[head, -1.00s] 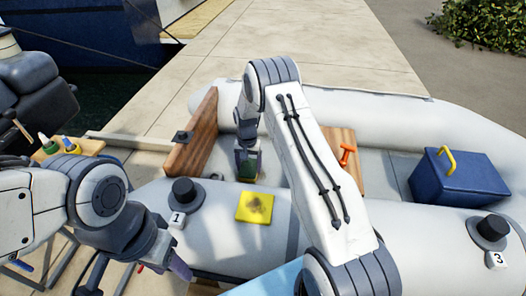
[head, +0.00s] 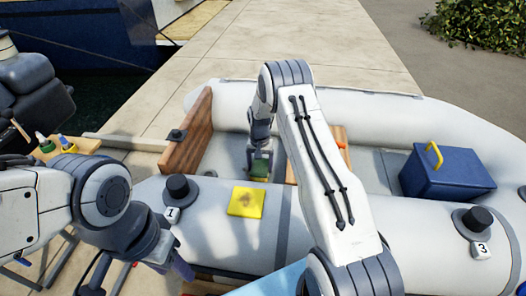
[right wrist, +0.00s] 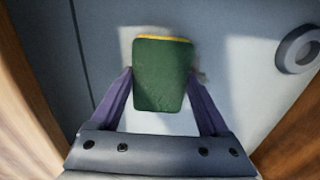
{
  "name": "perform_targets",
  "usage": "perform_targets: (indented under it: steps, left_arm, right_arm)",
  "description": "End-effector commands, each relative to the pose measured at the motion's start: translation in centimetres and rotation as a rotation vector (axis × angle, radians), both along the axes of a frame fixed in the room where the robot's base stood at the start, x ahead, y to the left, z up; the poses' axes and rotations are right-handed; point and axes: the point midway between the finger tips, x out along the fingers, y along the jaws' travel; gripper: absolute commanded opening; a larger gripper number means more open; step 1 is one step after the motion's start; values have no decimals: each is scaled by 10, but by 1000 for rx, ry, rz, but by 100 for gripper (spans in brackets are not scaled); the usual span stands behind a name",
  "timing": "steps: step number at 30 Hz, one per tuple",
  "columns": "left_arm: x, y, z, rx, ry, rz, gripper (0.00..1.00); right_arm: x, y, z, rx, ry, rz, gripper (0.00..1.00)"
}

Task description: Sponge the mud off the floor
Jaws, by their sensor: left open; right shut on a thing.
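My right gripper (head: 259,167) reaches down inside the grey inflatable boat (head: 340,110). It is shut on a green sponge (right wrist: 162,75) with a yellow edge, held between both fingers in the right wrist view. The sponge is low over the boat floor (right wrist: 225,30); I cannot tell whether it touches. A small brownish smudge (right wrist: 201,75) shows beside the sponge, perhaps mud; anything under the sponge is hidden. My left gripper (head: 181,268) is open outside the boat at the lower left, partly hidden by its own wrist.
A wooden board (head: 190,132) stands at the boat's left end, and a wooden seat (head: 338,136) lies behind my right arm. A yellow, brown-stained cloth (head: 246,202) lies on the near tube. A blue box (head: 447,174) with a yellow handle stands at right.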

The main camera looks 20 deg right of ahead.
Motion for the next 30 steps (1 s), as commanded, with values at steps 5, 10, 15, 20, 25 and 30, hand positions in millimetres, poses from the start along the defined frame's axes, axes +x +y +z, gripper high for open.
perform_targets:
  steps: [5, 10, 15, 20, 25, 30]
  left_arm:
    - [0, 0, 18, -1, -1, 0, 50]
    - [0, 0, 30, -1, -1, 0, 50]
    - [0, 0, 42, -1, -1, 0, 50]
    - [0, 0, 53, -1, -1, 0, 50]
    - [0, 0, 58, 0, 0, 0, 50]
    - [0, 0, 57, 0, 0, 0, 50]
  right_arm:
    - [0, 1, 29, -1, -1, 0, 35]
    - [0, 0, 45, 0, -1, -1, 35]
    - [0, 0, 60, 0, 0, -2, 35]
    - [-1, 0, 74, 0, 0, -2, 35]
    - [-1, 0, 81, 0, 0, -2, 35]
    - [-1, 0, 80, 1, -1, -2, 35]
